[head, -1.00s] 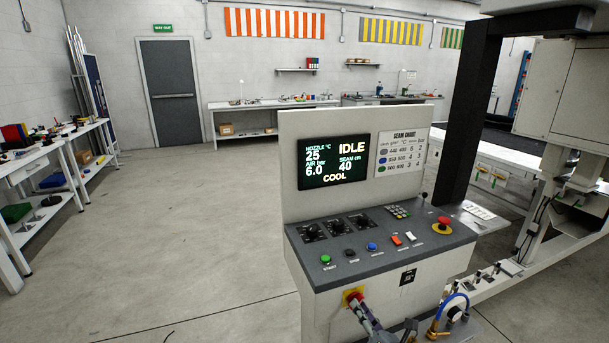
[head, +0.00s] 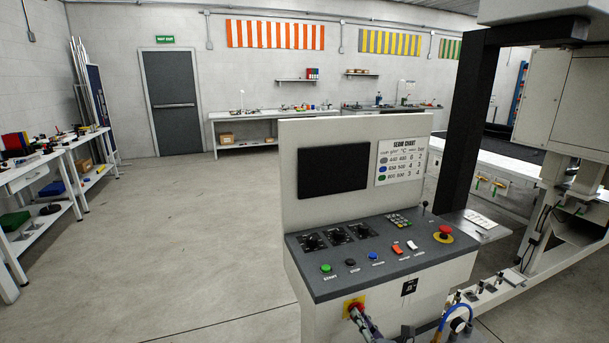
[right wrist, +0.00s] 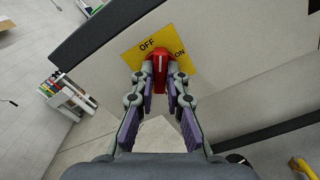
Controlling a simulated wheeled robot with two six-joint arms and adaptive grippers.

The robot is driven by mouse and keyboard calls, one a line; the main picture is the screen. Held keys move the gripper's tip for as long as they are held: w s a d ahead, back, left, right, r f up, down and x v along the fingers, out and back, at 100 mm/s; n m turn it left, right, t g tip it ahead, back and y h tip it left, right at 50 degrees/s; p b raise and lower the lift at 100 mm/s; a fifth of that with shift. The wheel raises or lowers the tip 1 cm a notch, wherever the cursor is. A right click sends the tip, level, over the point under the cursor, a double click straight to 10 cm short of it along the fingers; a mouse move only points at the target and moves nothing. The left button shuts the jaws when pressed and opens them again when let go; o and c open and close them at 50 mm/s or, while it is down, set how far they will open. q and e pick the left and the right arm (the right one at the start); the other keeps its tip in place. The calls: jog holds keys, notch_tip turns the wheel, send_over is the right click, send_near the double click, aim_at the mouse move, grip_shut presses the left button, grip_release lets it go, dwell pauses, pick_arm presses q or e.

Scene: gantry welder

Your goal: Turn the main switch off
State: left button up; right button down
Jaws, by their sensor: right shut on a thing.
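The main switch is a red handle (right wrist: 158,68) on a yellow plate (right wrist: 140,52) marked OFF and ON, on the front of the console. In the right wrist view the handle's top lies just below and right of the OFF label, with ON further right. In the head view the yellow plate (head: 346,301) shows low on the console front. My right gripper (right wrist: 161,76) has its fingers closed on both sides of the red handle; it also shows in the head view (head: 358,314). The console's screen (head: 333,170) is dark. My left gripper is not in view.
The console top (head: 340,265) carries knobs, coloured buttons and a red emergency button (head: 445,232). A blue hose (head: 455,309) with a brass fitting is right of the switch. A black post (head: 475,120) stands behind the console. The floor to the left is open.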

jog(key=n+b, duration=0.3)
jog(key=n, duration=0.4)
jog(key=shift+n, duration=0.3)
jog(key=c, duration=1.6)
grip_release()
jog(key=shift+o, duration=0.2)
jog(key=shift+s, duration=0.1)
